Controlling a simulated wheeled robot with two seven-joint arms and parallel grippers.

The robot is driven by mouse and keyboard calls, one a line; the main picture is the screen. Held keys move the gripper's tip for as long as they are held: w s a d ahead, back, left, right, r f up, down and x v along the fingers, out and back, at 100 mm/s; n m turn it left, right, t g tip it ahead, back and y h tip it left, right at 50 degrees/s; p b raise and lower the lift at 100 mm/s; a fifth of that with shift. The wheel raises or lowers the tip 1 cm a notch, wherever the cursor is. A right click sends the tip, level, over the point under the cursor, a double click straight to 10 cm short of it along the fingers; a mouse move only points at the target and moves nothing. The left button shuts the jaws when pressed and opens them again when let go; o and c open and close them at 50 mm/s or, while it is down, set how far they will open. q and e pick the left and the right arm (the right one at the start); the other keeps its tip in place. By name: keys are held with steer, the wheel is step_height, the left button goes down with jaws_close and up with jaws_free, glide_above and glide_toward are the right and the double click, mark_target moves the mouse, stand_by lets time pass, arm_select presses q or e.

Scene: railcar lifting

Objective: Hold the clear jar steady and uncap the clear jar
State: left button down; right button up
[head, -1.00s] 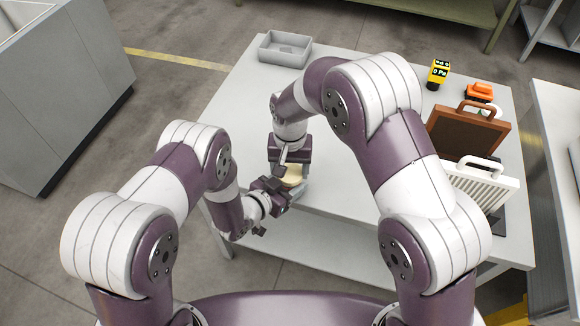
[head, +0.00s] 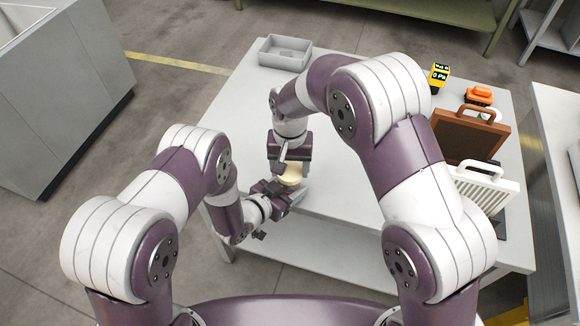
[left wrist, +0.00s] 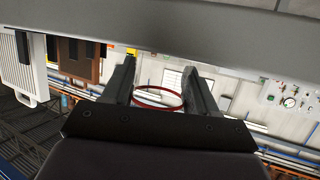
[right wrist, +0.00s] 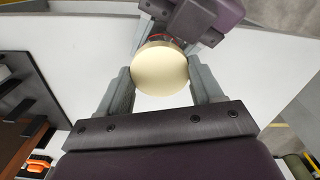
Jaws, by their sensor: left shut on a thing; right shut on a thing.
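The clear jar is see-through. In the left wrist view its red ring (left wrist: 158,97) shows between the fingers of my left gripper (left wrist: 160,85), which is shut on the jar. A round cream lid (right wrist: 160,79) sits between the fingers of my right gripper (right wrist: 160,88), which is shut on it. In the head view the lid (head: 291,175) is beside my left gripper (head: 288,192) and under my right gripper (head: 290,165). The grippers hide much of the jar. I cannot tell whether the lid touches the jar's rim.
A grey tray (head: 285,52) stands at the table's back left. A yellow meter (head: 438,75), an orange item (head: 479,95), a brown case (head: 468,135) and a white ribbed case (head: 484,186) stand on the right. The table's middle, partly behind my right arm, looks clear.

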mark_target(290, 171)
steer(key=shift+r, duration=2.05)
arm_select(q)
steer(key=shift+c, duration=1.1)
jaws_free()
